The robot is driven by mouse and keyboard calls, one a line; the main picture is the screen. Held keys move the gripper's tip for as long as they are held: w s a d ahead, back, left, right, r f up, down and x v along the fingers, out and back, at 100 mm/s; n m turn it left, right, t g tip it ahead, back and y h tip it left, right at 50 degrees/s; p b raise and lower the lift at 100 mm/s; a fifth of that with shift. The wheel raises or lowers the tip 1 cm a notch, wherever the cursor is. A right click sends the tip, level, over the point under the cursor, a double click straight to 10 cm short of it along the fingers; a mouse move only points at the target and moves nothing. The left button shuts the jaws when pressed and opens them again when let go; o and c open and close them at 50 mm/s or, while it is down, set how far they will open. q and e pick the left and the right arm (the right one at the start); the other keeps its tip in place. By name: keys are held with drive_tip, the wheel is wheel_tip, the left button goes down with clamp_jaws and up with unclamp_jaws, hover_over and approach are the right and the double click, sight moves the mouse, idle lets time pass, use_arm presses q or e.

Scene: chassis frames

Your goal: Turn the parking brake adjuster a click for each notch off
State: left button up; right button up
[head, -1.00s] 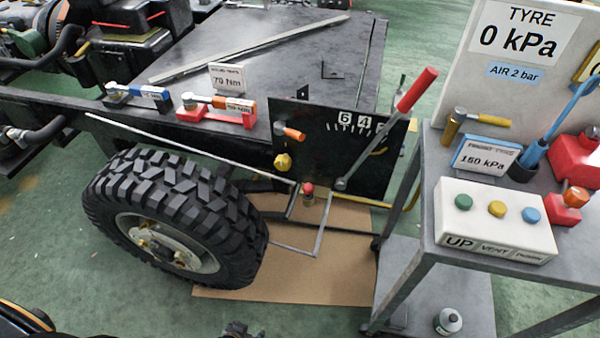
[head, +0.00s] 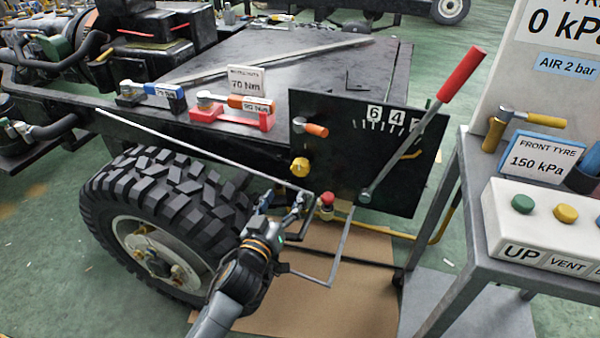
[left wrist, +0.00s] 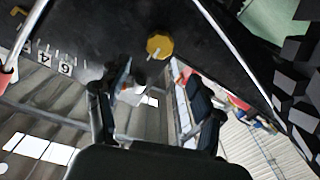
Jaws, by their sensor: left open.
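The brake lever (head: 415,135) with a red grip (head: 462,74) leans up and right. It crosses the notch scale (head: 385,125) and partly covers the number right of 4. My right gripper is not in view.
A red-topped part (head: 327,200) and thin grey rods stand close to my left gripper. The tyre (head: 170,200) is to its left, a grey trolley (head: 465,180) to the right.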

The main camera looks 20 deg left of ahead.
sight(299, 171)
use_arm(q)
drive_tip(key=w+b, duration=0.1)
drive_tip(key=w, duration=1)
drive_tip(key=shift+d, duration=0.2)
drive_tip(key=shift+w+b, duration=0.3)
drive_tip(key=shift+w, duration=0.15)
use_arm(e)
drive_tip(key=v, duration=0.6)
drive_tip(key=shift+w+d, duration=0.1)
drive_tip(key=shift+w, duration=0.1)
use_arm(q)
drive_tip(key=c, duration=1.1)
drive_tip(key=shift+c, duration=0.2)
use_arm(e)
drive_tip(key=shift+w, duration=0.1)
